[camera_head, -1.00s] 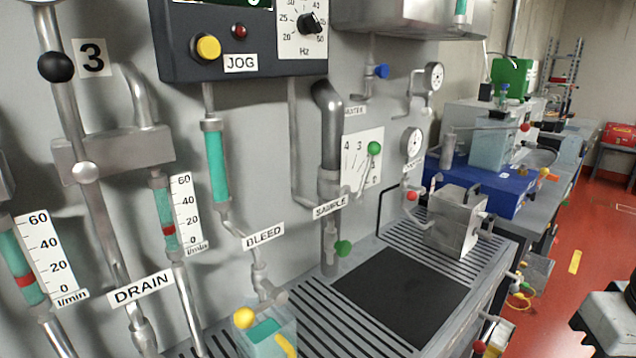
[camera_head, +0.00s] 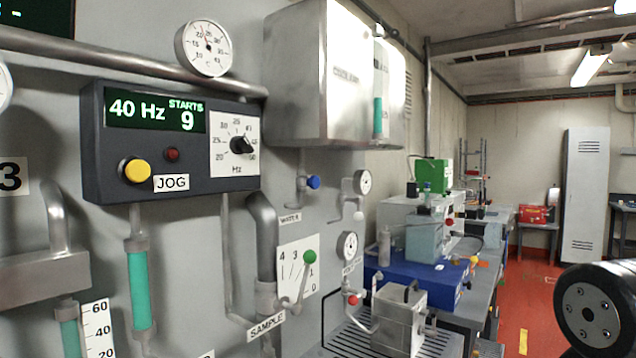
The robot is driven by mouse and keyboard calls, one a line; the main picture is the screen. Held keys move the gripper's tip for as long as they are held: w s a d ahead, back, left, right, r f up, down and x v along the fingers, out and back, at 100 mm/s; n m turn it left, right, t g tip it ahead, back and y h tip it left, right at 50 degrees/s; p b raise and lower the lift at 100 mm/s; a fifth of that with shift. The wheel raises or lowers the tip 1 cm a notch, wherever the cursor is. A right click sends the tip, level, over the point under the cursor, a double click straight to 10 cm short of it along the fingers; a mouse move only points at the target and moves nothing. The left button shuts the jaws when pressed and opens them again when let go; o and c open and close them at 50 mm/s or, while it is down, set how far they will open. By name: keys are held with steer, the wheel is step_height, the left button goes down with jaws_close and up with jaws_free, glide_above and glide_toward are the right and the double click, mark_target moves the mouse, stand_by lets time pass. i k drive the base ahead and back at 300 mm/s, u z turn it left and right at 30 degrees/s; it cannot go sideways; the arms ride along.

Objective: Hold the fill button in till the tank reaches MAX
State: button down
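A steel tank (camera_head: 335,80) is mounted on the wall at upper centre. A sight glass (camera_head: 378,85) on its right part shows teal liquid in its lower section. Its markings are too small to read. No button labelled fill can be read. A yellow round button (camera_head: 137,170) sits by the JOG label on the dark control box (camera_head: 93,150). A blue knob (camera_head: 313,182) is on the pipe below the tank, near the WATER label (camera_head: 290,218). My gripper is not in view.
The box display (camera_head: 155,110) reads 40 Hz and STARTS 9. A green-knobbed lever (camera_head: 309,256) stands before a numbered plate. A steel container (camera_head: 400,315) stands on the slotted counter. A dark wheel-like part, possibly mine, fills the lower right. Red floor (camera_head: 540,310) shows beyond.

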mark_target(314, 182)
steer(key=z, duration=0.05)
steer(key=k, duration=1)
steer(key=z, duration=0.9)
steer(key=i, duration=0.85)
steer(key=u, duration=1.5)
steer(key=i, duration=0.5)
steer(key=z, duration=0.05)
